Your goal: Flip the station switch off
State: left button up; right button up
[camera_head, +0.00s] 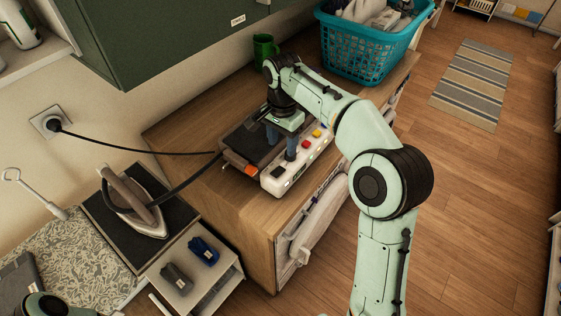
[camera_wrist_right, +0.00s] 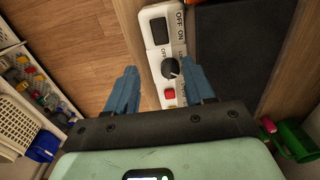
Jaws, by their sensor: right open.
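The station is a long white panel (camera_head: 271,186) on the wooden cabinet top. It also shows in the right wrist view (camera_wrist_right: 152,12), with OFF and ON labels. A black rocker switch (camera_wrist_right: 160,31) sits near its end, followed by a black knob (camera_wrist_right: 170,68) and a red button (camera_wrist_right: 169,94). In the head view the switch end faces the near side, and red and yellow buttons lie farther along. My right gripper (camera_head: 282,145) is open above the panel; in the wrist view its blue fingers (camera_wrist_right: 158,67) straddle the knob area. Contact cannot be told.
A dark pad (camera_head: 243,146) lies beside the panel. A green mug (camera_head: 265,50) and teal laundry basket (camera_head: 362,49) stand behind. An iron (camera_head: 134,204) with a cord stands at left. A green cabinet (camera_head: 165,35) overhangs. Open floor lies at right.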

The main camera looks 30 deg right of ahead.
aim_at(281, 168)
notch_tip(281, 168, down, 8)
jog(key=shift+f+b, duration=0.15)
jog(key=shift+b, duration=0.45)
pick_arm(q)
jog(key=shift+s+f, duration=0.8)
jog(key=shift+f, duration=0.3)
pick_arm(e)
jog(key=shift+w+f, duration=0.15)
jog(key=shift+f, duration=0.4)
